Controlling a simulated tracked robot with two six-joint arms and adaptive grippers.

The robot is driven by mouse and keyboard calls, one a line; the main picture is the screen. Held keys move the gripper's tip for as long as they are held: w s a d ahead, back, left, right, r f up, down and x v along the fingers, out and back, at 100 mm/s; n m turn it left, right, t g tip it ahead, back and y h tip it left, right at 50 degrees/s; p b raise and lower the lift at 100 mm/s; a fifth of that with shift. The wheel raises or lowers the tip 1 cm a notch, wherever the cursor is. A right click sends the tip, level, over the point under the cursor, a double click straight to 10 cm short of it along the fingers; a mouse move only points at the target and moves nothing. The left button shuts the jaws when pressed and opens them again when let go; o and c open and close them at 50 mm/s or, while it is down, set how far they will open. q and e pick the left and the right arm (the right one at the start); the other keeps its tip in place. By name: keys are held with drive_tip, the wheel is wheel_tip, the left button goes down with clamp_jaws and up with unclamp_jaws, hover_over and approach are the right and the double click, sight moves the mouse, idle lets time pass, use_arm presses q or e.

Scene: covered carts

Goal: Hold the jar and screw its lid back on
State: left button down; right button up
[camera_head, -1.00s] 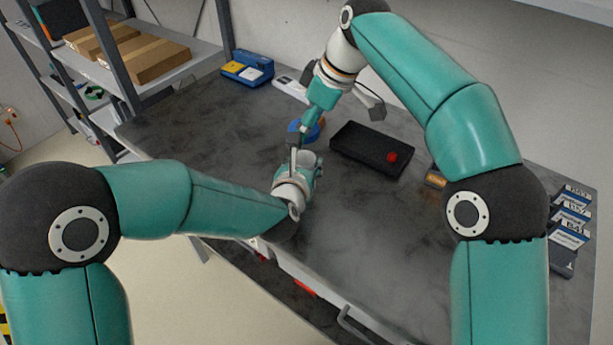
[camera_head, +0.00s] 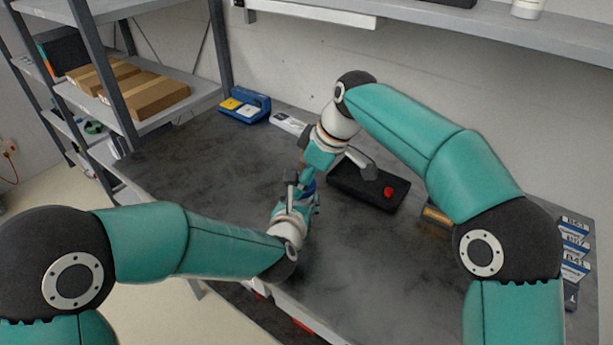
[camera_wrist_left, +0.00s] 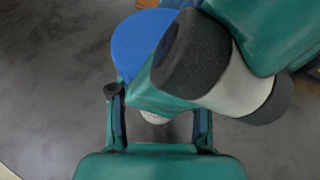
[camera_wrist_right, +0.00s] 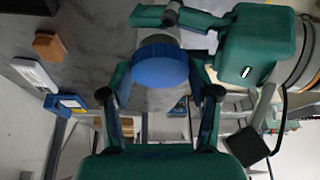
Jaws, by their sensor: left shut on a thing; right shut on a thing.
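The blue lid (camera_head: 309,187) is between the fingers of my right gripper (camera_head: 306,172) above the table; it shows large in the right wrist view (camera_wrist_right: 160,66) and in the left wrist view (camera_wrist_left: 138,45). My right gripper is shut on it. The jar (camera_wrist_right: 168,38) shows as a pale grey body just behind the lid in the right wrist view. My left gripper (camera_head: 298,193) is shut on the jar, facing my right gripper. The lid lies against or very close to the jar's mouth; I cannot tell if it is seated. My grippers hide most of the jar.
A black tray (camera_head: 345,184) with a red piece (camera_head: 388,192) lies right of the grippers. A blue device (camera_head: 245,105) and a white one (camera_head: 289,123) stand at the back. An orange box (camera_head: 436,215) and several labelled boxes (camera_head: 574,255) are at right. The table's left part is clear.

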idle(0.3)
drive_tip(key=shift+f, duration=0.9)
drive_tip(key=shift+f, duration=0.25)
drive_tip(key=shift+f, duration=0.1)
drive_tip(key=shift+c, duration=0.3)
drive_tip(key=shift+f, duration=0.25)
drive_tip(key=shift+c, duration=0.9)
drive_tip(key=shift+f, duration=0.2)
drive_tip(key=shift+f, duration=0.2)
drive_tip(key=shift+s+r, duration=0.1)
drive_tip(key=shift+s, duration=0.05)
